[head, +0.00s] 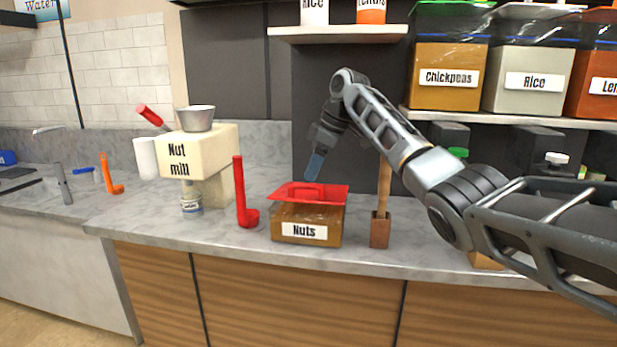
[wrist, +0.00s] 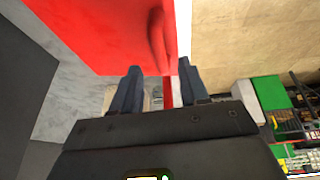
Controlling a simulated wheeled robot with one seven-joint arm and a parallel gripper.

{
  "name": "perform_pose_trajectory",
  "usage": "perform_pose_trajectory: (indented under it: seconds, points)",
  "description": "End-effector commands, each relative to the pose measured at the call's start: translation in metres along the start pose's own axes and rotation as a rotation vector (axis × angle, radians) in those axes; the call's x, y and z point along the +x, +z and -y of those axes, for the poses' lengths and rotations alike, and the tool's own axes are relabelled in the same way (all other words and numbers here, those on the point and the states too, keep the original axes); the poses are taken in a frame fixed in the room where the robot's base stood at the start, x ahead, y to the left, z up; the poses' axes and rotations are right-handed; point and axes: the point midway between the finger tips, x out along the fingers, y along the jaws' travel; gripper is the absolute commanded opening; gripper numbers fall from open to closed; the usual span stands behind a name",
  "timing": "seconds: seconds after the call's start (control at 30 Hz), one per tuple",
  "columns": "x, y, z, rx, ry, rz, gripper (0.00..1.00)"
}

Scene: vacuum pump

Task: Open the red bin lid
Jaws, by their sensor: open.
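The brown bin labelled Nuts (head: 322,240) stands on the counter with its red lid (head: 333,195) on top. The lid has a raised red handle (head: 308,190) in its middle. In the wrist view the red lid (wrist: 90,25) fills the upper left, with its handle (wrist: 158,42) ahead of the fingers. My gripper (head: 315,168) points down just above the lid in the head view. Its two blue-grey fingers are apart, with nothing held between them, in the wrist view (wrist: 160,88). I cannot tell whether a finger touches the lid.
A red scoop (head: 242,205) stands left of the bin, and a wooden-handled tool (head: 381,230) stands right of it. The Nut mill (head: 205,150) is farther left. A shelf (head: 500,118) with Chickpeas and Rice bins is at upper right. The counter's front strip is clear.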

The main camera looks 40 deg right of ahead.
Motion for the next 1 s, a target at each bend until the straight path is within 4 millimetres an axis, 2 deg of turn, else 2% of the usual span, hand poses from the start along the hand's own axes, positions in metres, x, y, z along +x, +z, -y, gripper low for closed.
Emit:
perform_pose_trajectory:
  seconds: [0.1, 0.23, 0.6, 1.0]
  points:
    - [0.017, 0.000, 0.000, 0.000, 0.000, 0.001, 0.44]
    - [0.029, 0.000, 0.000, 0.001, 0.000, 0.000, 0.44]
    - [0.036, 0.000, 0.000, 0.000, 0.001, -0.001, 0.44]
    - [0.035, 0.000, 0.000, 0.000, 0.001, -0.001, 0.06]
